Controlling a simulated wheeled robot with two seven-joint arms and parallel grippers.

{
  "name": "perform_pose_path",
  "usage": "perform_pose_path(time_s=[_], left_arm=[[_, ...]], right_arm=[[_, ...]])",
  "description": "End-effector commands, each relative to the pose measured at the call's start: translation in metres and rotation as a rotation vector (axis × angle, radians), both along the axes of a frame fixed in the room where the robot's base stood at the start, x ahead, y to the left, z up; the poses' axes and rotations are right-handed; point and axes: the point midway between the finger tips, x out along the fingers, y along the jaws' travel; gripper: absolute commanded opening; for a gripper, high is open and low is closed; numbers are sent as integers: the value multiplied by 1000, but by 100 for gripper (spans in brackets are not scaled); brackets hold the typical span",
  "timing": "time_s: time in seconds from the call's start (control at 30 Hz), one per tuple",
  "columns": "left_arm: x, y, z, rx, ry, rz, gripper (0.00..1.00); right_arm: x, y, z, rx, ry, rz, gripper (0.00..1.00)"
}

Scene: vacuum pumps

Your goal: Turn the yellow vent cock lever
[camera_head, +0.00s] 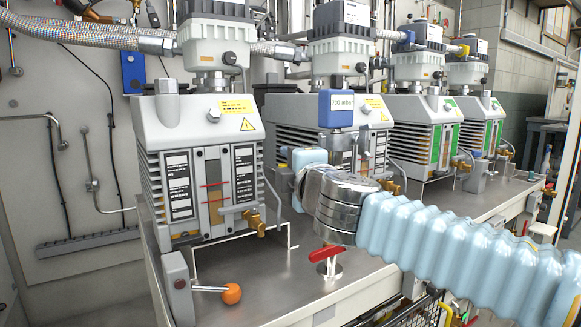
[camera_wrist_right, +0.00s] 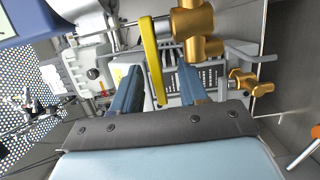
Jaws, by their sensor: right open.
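The yellow vent cock lever (camera_wrist_right: 152,62) shows in the right wrist view as a long flat bar. It runs from beside a brass cock body (camera_wrist_right: 198,30) down into the gap between my right gripper's fingers. My right gripper (camera_wrist_right: 158,80) is open, with one blue finger on each side of the lever; the lever seems nearer the left finger, and I see no clear contact. In the head view my right gripper (camera_head: 308,162) is in front of the second pump, its fingers largely hidden. The yellow lever cannot be made out there. My left gripper is not in view.
The nearest pump (camera_head: 205,150) stands left, with a brass drain cock (camera_head: 255,222) low on its front. A red lever (camera_head: 326,254) and an orange-knobbed lever (camera_head: 231,293) stand on the steel bench (camera_head: 270,268). A blue gauge (camera_head: 337,108) is just behind my right gripper.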

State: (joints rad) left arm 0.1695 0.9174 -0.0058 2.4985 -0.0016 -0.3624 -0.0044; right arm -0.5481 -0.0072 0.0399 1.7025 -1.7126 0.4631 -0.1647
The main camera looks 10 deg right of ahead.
Motion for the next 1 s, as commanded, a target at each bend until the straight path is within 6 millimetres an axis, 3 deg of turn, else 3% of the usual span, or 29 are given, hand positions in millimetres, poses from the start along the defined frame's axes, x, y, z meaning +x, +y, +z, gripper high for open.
perform_pose_path(time_s=[0.37,0.77,1.0], left_arm=[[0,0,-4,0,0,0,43],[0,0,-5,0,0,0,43],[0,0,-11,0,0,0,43]], right_arm=[[-15,-2,0,0,-1,0,43],[-18,-3,0,0,-1,0,43],[-40,-6,-1,0,-2,0,43]])
